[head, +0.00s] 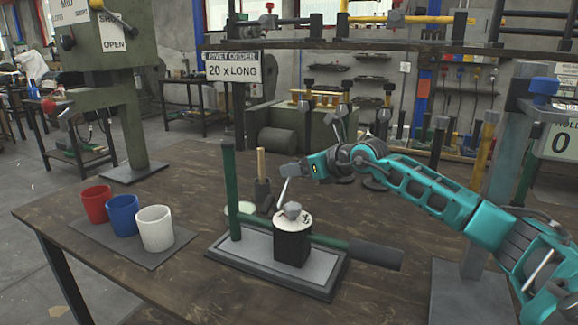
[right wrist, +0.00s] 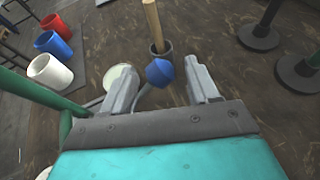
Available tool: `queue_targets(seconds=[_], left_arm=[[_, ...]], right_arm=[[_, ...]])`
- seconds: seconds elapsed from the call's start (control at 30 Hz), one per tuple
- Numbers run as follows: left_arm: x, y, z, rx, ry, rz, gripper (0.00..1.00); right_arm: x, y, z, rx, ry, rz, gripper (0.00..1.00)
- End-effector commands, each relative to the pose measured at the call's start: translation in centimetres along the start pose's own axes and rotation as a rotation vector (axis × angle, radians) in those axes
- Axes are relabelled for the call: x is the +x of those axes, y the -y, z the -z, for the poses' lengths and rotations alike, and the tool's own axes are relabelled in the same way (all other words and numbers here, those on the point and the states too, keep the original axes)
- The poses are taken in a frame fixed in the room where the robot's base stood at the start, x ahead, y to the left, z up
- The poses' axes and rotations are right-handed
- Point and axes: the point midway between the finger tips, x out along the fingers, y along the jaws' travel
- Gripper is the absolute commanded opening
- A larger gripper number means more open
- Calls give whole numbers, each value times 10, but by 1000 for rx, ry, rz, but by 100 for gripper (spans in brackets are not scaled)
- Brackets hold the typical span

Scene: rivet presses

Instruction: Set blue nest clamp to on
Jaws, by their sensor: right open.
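The blue knob (right wrist: 160,72) of the nest clamp shows in the right wrist view, on a thin grey rod. My right gripper (head: 288,170) is open, with one finger on each side of the knob. A gap shows beside the knob, and I cannot tell whether either finger touches it. In the head view the blue knob is not clearly visible near my gripper. There the press nest is a black block (head: 291,247) with a white top and a grey hexagonal piece, on a grey base plate (head: 250,250). My left gripper is not in view.
A green post (head: 230,190) and a dark horizontal bar (head: 375,254) stand close to the nest. A wooden-handled tool (right wrist: 153,25) stands in a dark cup behind the knob. Red (head: 95,204), blue (head: 122,215) and white (head: 155,228) cups sit on a mat at left.

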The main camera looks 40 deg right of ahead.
Motion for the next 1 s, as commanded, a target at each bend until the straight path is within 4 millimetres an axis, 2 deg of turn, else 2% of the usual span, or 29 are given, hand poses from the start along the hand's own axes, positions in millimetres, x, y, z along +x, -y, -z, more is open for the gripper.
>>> queue_targets(seconds=[0.4,1.0], left_arm=[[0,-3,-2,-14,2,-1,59],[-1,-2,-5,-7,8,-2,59]], right_arm=[[2,-1,3,1,-1,2,60],[2,0,3,-1,-1,4,2]])
